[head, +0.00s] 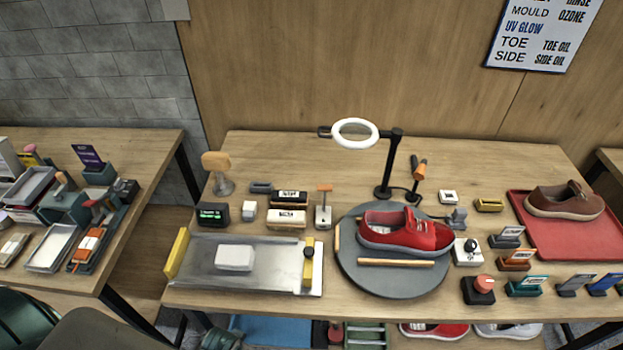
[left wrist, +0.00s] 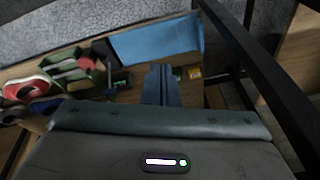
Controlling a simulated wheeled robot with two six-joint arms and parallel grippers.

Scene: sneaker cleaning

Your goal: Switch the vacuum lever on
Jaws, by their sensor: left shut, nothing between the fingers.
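On the bench, a small white unit with an upright orange-tipped lever (head: 323,205) stands behind the metal plate's right end. A black-knobbed yellow piece (head: 308,262) is at the plate's right end. A white box with a black knob (head: 468,251) sits right of the round turntable. I cannot tell which of these is the vacuum lever. My left gripper (left wrist: 162,72) shows in the left wrist view with its fingers together and empty, below the bench top near the lower shelf. It is not clearly visible in the head view. My right gripper is in neither view.
A red sneaker (head: 405,233) rests on the grey turntable (head: 385,285), under a ring lamp (head: 355,133). A brown shoe (head: 564,201) lies on a red tray (head: 535,240). A blue mat (left wrist: 155,42) and shoes lie on the lower shelf. A cluttered side table (head: 150,140) stands left.

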